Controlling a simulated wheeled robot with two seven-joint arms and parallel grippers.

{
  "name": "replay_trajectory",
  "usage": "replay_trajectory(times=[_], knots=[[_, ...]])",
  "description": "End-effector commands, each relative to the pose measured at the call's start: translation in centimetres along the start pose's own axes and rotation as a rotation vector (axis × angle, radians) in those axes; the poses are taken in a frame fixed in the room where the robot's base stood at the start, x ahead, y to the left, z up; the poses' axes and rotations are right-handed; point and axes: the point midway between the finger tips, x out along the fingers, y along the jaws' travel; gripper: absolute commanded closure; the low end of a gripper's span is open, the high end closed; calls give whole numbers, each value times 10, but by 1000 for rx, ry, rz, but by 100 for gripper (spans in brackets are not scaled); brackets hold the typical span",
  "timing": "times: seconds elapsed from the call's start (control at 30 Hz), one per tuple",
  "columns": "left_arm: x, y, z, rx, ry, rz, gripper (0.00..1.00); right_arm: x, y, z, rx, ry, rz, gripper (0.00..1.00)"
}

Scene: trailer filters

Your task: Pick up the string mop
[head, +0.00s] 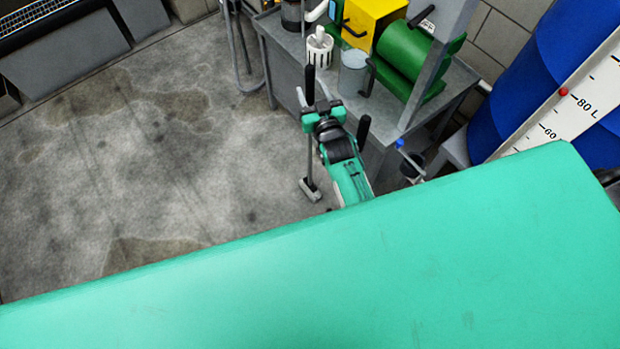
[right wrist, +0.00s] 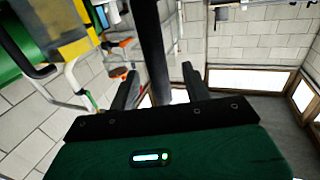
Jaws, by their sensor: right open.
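The string mop (head: 310,80) stands nearly upright on the floor beside the grey workbench, with a black upper handle, a thinner shaft and a small pale head (head: 310,189) at the bottom. The head is too small to make out strings. My right gripper (head: 313,99) is open at the black handle, with one finger on each side. In the right wrist view, the black handle (right wrist: 152,45) passes between the two fingers (right wrist: 158,85). I cannot tell whether either finger touches it. My left gripper is not in view.
Blue drums (head: 545,80) with a white level scale stand at right. Stained concrete floor (head: 180,160) at left is free.

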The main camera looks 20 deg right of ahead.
Motion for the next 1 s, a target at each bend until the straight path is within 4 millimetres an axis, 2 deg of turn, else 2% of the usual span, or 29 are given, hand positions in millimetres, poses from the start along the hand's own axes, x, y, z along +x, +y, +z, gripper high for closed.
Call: replay_trajectory(times=[0.1,0.23,0.57,0.8,0.83,1.0], knots=[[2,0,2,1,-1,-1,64,18,4,2,-2,2,0,52],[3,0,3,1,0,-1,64,32,4,3,-1,1,0,52],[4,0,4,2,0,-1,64,38,3,3,-1,0,0,52],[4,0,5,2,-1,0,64,37,3,4,-1,-1,0,97],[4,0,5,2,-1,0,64,37,3,4,-1,-1,0,100],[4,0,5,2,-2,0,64,38,3,1,-1,3,0,100]])
